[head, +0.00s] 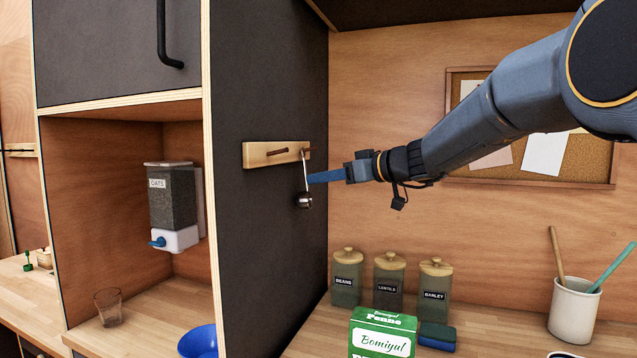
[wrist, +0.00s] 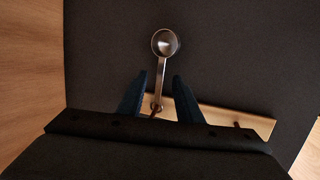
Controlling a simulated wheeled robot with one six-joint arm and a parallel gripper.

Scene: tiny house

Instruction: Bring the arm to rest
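My arm reaches in from the right in the head view, with my gripper (head: 312,178) at the dark panel. A metal scoop (head: 304,201) hangs by its handle from the right peg of a wooden peg rail (head: 262,154). In the wrist view my gripper (wrist: 160,76) is open, with one blue finger on each side of the handle of the scoop (wrist: 165,43). Gaps show between both fingers and the handle. The rail (wrist: 250,119) shows behind the fingers. From these views I cannot tell how deep the fingers reach past the handle.
An oats dispenser (head: 173,206) and a glass (head: 108,306) are in the left niche. Several jars (head: 388,283), a green box (head: 383,334) and a utensil crock (head: 574,312) stand on the counter below my arm. A cork board (head: 590,160) is behind the arm. Open air lies between arm and counter.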

